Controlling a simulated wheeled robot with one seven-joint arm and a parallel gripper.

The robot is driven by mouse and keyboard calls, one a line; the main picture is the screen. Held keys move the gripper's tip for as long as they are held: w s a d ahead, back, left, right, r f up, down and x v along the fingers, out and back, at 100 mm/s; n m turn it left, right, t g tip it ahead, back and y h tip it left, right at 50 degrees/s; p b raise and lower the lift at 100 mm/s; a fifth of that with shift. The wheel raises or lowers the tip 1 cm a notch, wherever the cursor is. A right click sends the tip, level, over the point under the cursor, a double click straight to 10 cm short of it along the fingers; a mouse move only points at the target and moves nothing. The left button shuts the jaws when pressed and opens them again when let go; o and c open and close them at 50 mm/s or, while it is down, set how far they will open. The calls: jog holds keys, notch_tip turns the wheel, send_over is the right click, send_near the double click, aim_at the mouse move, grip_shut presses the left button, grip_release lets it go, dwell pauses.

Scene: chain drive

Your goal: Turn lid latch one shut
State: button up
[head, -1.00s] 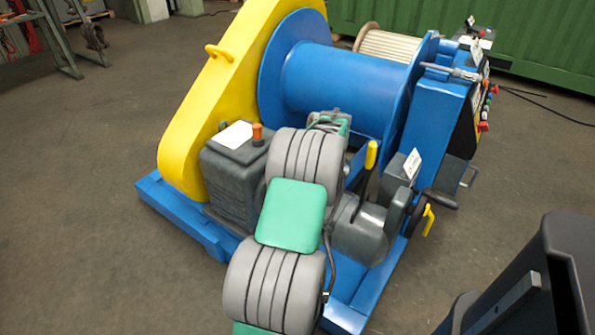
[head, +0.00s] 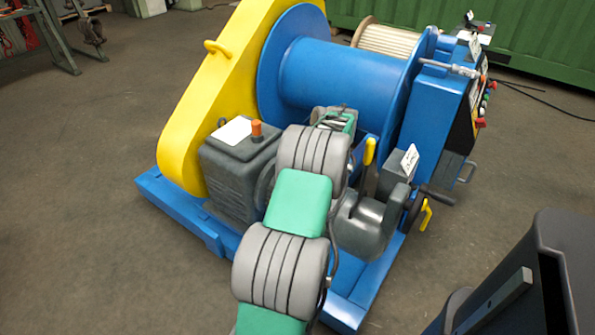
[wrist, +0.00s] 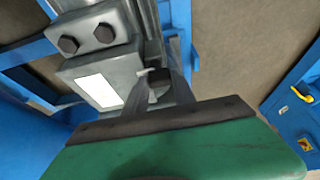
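A winch with a yellow chain guard (head: 205,115) on its left side stands in front of me in the head view. I cannot make out lid latch one with certainty in either view. My gripper (wrist: 160,72) shows in the wrist view as two dark fingers beyond its green body. In the head view my arm hides the fingertips.
A blue drum (head: 335,85) and a grey gearbox (head: 240,165) surround my arm. A yellow-gripped lever (head: 370,152) and a crank with a yellow handle (head: 426,216) stand to its right. The blue base frame (head: 180,220) lies below. Open floor is at the left.

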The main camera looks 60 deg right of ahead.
jog(key=o, duration=0.4)
jog(key=shift+o, duration=0.2)
jog(key=p+v, duration=0.1)
jog(key=v, duration=0.6)
jog(key=shift+r+p, duration=0.3)
jog(key=shift+r, duration=0.1)
jog(key=shift+s, duration=0.1)
